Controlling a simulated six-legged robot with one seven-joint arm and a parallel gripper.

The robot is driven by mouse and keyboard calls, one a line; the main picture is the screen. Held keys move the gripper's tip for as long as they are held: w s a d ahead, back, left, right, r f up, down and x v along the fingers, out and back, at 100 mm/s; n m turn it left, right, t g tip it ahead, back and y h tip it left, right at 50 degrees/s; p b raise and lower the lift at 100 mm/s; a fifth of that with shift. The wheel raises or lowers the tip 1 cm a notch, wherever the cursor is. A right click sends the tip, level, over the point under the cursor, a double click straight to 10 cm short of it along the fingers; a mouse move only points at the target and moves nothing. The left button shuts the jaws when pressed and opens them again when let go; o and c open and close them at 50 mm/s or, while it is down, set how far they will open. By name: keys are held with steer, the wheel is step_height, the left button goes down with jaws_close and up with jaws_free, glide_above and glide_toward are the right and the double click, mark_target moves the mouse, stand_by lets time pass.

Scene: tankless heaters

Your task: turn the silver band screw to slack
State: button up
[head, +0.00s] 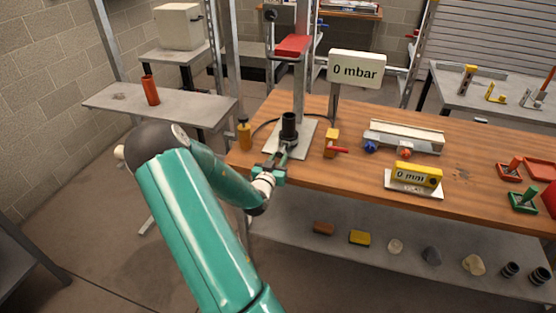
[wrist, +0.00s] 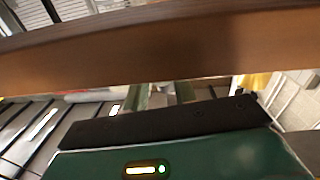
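A black upright fitting (head: 289,126) stands on a grey metal plate (head: 300,140) at the bench's near left corner. The silver band and its screw are too small or hidden to pick out. My gripper (head: 284,151) is at the bench edge, just in front of the fitting's foot; I cannot tell whether it touches. In the wrist view, my two fingers (wrist: 163,96) stand apart with a gap between them. Their tips are hidden behind the brown wooden edge (wrist: 160,45) that crosses the picture. Nothing shows held.
The wooden bench (head: 470,150) carries a yellow block with a red lever (head: 332,142), a "0 mbar" sign (head: 356,69), a yellow "0 mm" gauge (head: 416,175) and a white rail unit (head: 404,136). A lower shelf (head: 300,215) holds several small items. A metal post rises behind the fitting.

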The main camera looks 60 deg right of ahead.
steer(key=shift+s+n, duration=0.1)
steer(key=shift+n, duration=2.1)
steer(key=o, duration=1)
steer(key=shift+a, duration=0.1)
steer(key=s+a, duration=0.1)
steer(key=a, duration=1.2)
steer(key=shift+s+a, duration=0.3)
steer(key=shift+f, duration=0.15)
